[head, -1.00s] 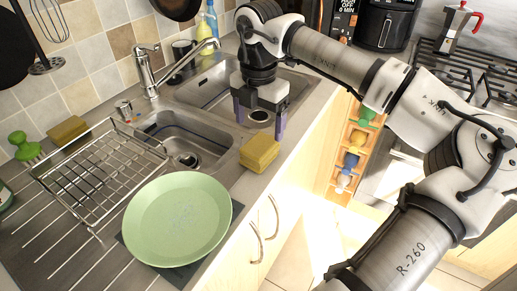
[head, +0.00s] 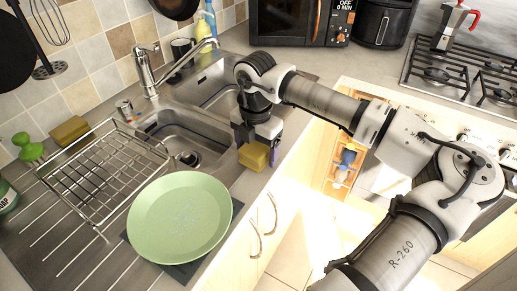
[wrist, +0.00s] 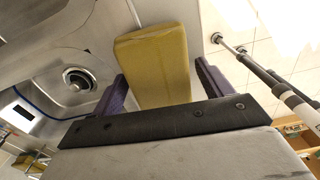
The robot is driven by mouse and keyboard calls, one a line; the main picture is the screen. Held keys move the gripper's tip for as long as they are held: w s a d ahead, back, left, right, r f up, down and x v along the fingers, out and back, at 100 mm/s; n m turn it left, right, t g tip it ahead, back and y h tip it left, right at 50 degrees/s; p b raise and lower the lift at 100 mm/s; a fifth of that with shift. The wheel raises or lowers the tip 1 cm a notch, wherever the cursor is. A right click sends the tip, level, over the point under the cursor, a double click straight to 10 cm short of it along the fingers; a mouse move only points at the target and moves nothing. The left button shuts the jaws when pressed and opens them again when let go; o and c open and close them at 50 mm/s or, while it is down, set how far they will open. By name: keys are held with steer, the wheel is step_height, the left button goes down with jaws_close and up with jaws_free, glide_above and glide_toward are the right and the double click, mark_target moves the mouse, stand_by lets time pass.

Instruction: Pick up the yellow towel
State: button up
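The yellow towel (head: 253,156), a folded-looking yellow block, is on the counter by the sink's front edge, behind the green plate. My gripper (head: 259,142) is low over it, just behind it in the head view. In the wrist view the towel (wrist: 154,58) lies in line with the space between the two purple fingers of my gripper (wrist: 161,72). The fingers are apart, with a visible gap between the towel and the right finger. Whether the left finger touches it, I cannot tell.
A green plate (head: 180,218) and a wire rack (head: 108,172) are near the front left. A second yellow block (head: 70,131) is at the back left by the wall. The sink (head: 185,135) and its tap (head: 150,72) are to the left of my gripper.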

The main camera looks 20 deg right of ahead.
mark_target(256, 146)
steer(key=c, duration=0.8)
step_height(256, 146, up, 20)
steer(key=p, duration=0.9)
steer(key=shift+c, duration=0.2)
